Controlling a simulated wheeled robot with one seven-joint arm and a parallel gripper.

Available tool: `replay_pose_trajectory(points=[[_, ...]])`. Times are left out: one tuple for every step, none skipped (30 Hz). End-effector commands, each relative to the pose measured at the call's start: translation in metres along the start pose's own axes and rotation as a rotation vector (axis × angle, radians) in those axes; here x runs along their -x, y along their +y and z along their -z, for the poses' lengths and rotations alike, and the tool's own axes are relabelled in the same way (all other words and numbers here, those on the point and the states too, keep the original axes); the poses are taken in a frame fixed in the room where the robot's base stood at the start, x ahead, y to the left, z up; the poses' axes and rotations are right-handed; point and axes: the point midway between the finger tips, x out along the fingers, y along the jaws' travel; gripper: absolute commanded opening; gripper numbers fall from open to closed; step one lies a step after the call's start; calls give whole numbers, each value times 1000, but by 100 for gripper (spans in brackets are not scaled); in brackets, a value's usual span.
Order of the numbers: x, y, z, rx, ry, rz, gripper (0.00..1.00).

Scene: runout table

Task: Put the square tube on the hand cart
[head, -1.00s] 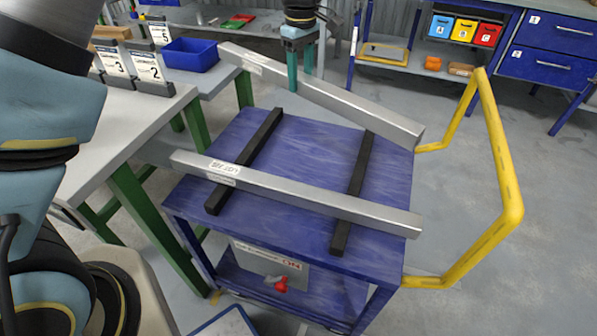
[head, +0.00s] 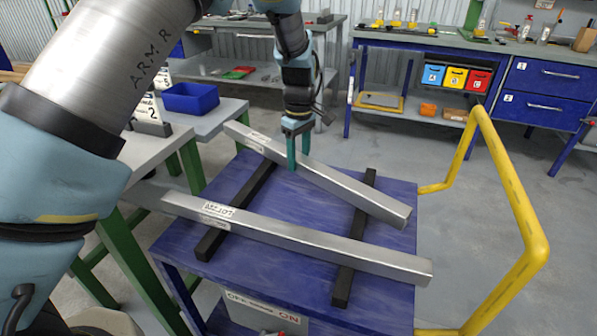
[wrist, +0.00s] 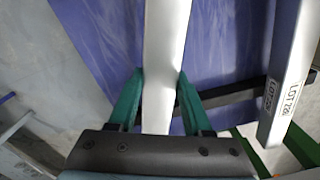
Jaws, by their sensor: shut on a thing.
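A long silver tube (head: 350,190) lies over the far part of the blue hand cart (head: 205,235), slanting down to the right. My gripper (head: 298,158) is shut on it left of its middle, fingers pointing down, one on each side. In the wrist view the tube (wrist: 166,65) runs between the green fingers. It spans above the two dark bars on the cart; I cannot tell whether it touches them. A second silver tube (head: 300,238) with a white label rests across both bars nearer me. It also shows in the wrist view (wrist: 288,85).
The cart's yellow handle (head: 535,240) rises on the right. A grey table with green legs (head: 135,225) and a blue bin (head: 190,98) stand left. Blue workbenches (head: 545,80) line the back. Bare cart top lies between the tubes.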

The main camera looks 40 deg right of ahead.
Motion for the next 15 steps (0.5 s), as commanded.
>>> replay_pose_trajectory(points=[[-1,0,0,0,0,-2,0],[-3,0,0,0,0,-1,0],[-6,0,0,1,0,-1,0],[-9,0,0,1,-1,0,0],[-13,0,0,1,-1,0,0],[-18,0,0,1,0,1,0],[-22,0,0,0,-1,1,0],[-26,0,0,0,-1,1,0],[-31,0,0,0,0,1,0],[-34,0,0,0,0,0,0],[-36,0,0,0,0,0,0],[-37,0,0,0,0,-1,0],[-37,0,0,0,0,-2,0],[-37,1,0,-1,0,-2,0],[-37,1,0,0,1,-3,0]])
